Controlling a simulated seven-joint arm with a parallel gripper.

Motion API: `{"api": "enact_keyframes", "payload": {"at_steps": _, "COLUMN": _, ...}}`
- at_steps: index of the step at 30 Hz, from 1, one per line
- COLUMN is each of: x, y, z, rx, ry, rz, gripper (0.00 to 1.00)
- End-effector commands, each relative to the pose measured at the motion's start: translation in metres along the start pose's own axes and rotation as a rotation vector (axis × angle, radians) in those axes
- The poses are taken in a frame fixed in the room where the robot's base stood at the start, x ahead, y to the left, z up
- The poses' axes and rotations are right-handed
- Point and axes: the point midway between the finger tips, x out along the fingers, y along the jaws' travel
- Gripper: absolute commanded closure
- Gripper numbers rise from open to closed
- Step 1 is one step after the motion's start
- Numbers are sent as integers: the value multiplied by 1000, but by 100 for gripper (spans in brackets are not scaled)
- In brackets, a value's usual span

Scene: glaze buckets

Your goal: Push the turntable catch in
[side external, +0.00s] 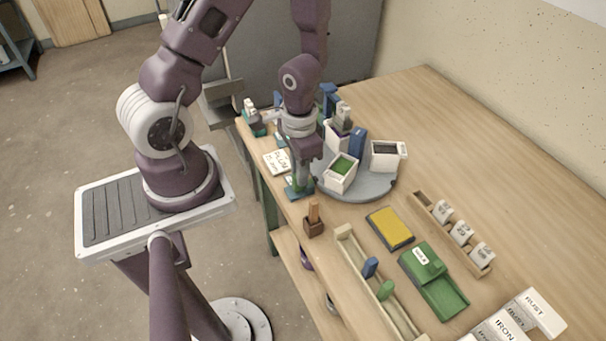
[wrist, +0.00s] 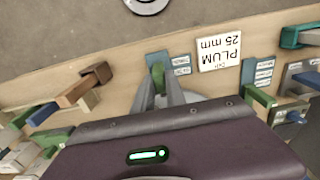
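The grey turntable (side external: 375,190) stands on the wooden table and bears several white buckets. By its near side, at the table's front edge, a small green block (wrist: 157,76) sits by a blue labelled plate (wrist: 181,64); I take this block to be the catch.
A card reading "PLUM 25 mm" (wrist: 219,52) lies beside the gripper. Another labelled plate (wrist: 258,74) with a green block lies beyond it. A brown holder (side external: 313,227), a yellow pad (side external: 389,228), a green tray (side external: 440,290) and a wooden rack (side external: 470,255) occupy the table's front. The far right is clear.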

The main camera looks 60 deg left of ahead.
Motion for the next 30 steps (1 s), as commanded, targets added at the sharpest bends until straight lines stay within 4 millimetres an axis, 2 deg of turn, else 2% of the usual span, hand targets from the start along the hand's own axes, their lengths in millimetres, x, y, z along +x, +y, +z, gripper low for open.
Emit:
{"api": "enact_keyframes", "payload": {"at_steps": 16, "x": 0, "y": -1, "z": -17, "rx": -2, "ry": 1, "rz": -2, "gripper": 100}}
{"api": "enact_keyframes", "payload": {"at_steps": 28, "x": -1, "y": -1, "z": -18, "rx": 0, "ry": 0, "rz": -3, "gripper": 100}}
{"api": "enact_keyframes", "payload": {"at_steps": 29, "x": -1, "y": -1, "z": -18, "rx": 0, "ry": 0, "rz": -3, "gripper": 80}}
{"api": "enact_keyframes", "payload": {"at_steps": 30, "x": -1, "y": -1, "z": -18, "rx": 0, "ry": 0, "rz": -2, "gripper": 72}}
